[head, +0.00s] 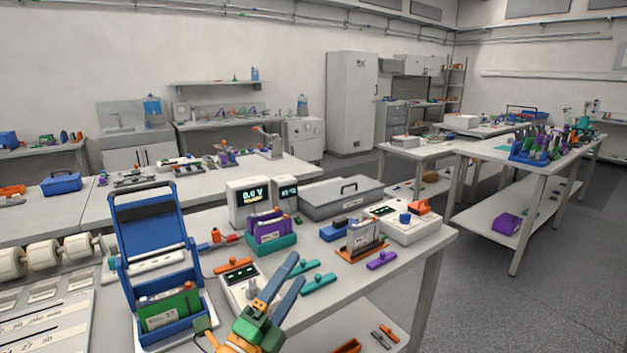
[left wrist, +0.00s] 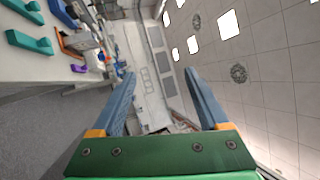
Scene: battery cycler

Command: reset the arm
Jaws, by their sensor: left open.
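My left gripper (head: 297,270) shows at the bottom middle of the head view, with a green body, an orange part below it and two blue-grey fingers. It is raised in front of the bench and points up and to the right. The fingers are apart with nothing between them. In the left wrist view the same open gripper (left wrist: 160,73) looks across the room towards the far wall and ceiling, and that picture is turned sideways. My right gripper is in neither view.
The near bench (head: 425,245) holds a blue rack with a green cell (head: 170,310), a teal holder with purple cells (head: 268,238), a voltage display (head: 248,203), a grey case (head: 340,200) and a white cycler (head: 405,222). Open floor (head: 470,310) lies to the right.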

